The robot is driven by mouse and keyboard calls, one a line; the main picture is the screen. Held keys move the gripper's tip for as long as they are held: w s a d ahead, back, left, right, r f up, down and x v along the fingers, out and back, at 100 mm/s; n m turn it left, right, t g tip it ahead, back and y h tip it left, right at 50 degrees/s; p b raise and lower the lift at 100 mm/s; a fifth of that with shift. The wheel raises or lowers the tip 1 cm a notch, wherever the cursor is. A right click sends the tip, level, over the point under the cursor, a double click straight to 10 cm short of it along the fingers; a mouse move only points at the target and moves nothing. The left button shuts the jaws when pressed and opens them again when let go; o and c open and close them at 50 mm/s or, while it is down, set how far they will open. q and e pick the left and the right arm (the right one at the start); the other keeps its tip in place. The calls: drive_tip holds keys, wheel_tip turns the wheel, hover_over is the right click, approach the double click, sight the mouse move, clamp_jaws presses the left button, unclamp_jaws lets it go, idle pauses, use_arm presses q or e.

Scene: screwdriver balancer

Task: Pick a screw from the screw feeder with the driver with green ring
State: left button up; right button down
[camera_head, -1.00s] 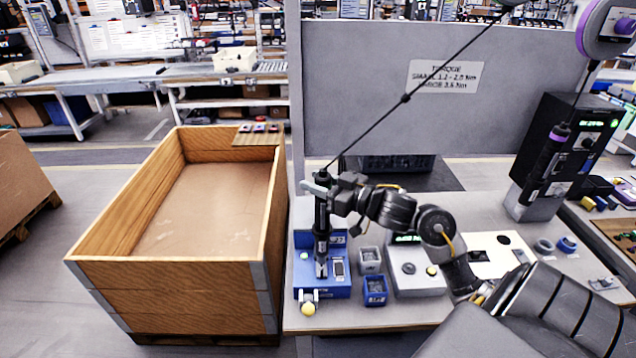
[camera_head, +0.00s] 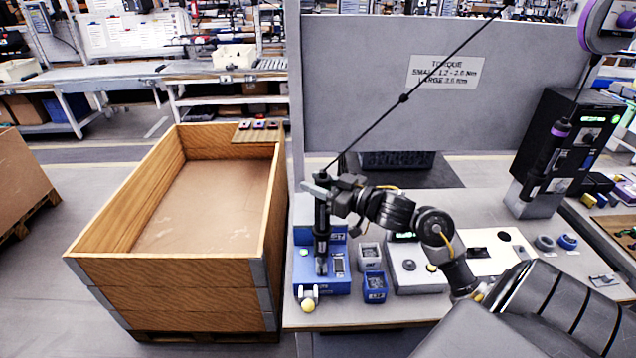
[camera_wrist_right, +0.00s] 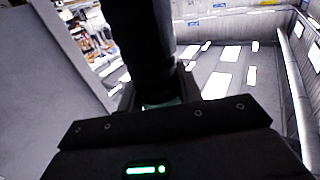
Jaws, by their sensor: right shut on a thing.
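My right gripper (camera_head: 335,190) is shut on a black driver (camera_head: 322,222), which hangs upright from a dark cable at its top. A little green shows at the driver, between the jaws in the right wrist view, where the dark driver body (camera_wrist_right: 147,45) fills the middle. The blue screw feeder (camera_head: 335,284) stands at the table's left end. The driver's lower end is over the feeder in the head view; whether it touches cannot be told. No screw can be made out at the tip. My left gripper is not in view.
Small blue and grey bins (camera_head: 374,285) and a grey box with buttons (camera_head: 418,278) are right of the feeder. A large wooden crate (camera_head: 180,275) stands left of the table.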

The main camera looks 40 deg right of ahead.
sight(317, 174)
drive_tip(key=shift+f, duration=0.3)
drive_tip(key=shift+a+f+b, duration=0.1)
drive_tip(key=shift+f+b, duration=0.35)
drive_tip(key=shift+f, duration=0.35)
idle(0.8)
wheel_tip(317, 174, up, 7)
drive_tip(key=p, duration=0.8)
idle(0.4)
